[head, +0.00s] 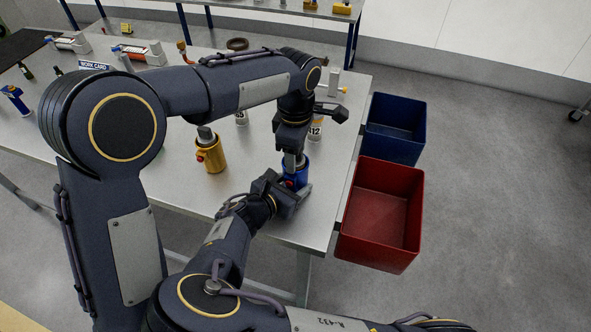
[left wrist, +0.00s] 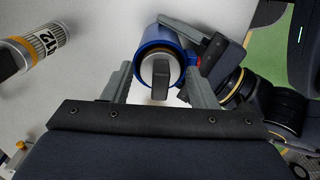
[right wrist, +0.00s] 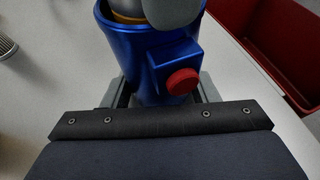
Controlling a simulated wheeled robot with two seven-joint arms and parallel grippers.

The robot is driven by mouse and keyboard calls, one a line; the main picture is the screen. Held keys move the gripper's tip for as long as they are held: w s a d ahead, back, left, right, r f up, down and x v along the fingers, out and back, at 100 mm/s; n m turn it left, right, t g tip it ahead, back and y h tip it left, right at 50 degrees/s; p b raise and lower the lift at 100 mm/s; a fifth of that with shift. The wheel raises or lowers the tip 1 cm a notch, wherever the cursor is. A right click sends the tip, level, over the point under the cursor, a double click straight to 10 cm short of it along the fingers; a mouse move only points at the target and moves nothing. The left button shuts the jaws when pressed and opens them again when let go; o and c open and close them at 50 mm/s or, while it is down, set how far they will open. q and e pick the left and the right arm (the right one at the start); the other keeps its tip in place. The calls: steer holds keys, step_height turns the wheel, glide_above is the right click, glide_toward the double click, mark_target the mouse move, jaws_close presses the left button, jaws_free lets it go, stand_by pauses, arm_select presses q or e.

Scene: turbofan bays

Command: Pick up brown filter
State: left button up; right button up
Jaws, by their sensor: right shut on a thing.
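A blue canister (head: 296,172) with a red button stands near the table's front right corner. My right gripper (head: 287,190) is shut on its body from the front; the right wrist view shows the canister (right wrist: 150,65) between the fingers. A round part with a brownish rim and a dark upright tab (left wrist: 160,80) sits inside the canister, seen from above in the left wrist view; I take it for the brown filter. My left gripper (head: 294,160) points down over the canister mouth. Its fingers stand apart on either side of the tab, with gaps showing.
A yellow canister (head: 210,155) stands to the left. A red bin (head: 380,250) and a blue bin (head: 396,145) are right of the table.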

arm_select(q)
steer(key=c, duration=0.8)
arm_select(e)
steer(key=shift+f, duration=0.1)
arm_select(q)
steer(key=shift+r, duration=0.1)
step_height(320, 180, up, 18)
steer(key=shift+f, duration=0.1)
arm_select(e)
steer(key=o, duration=1.2)
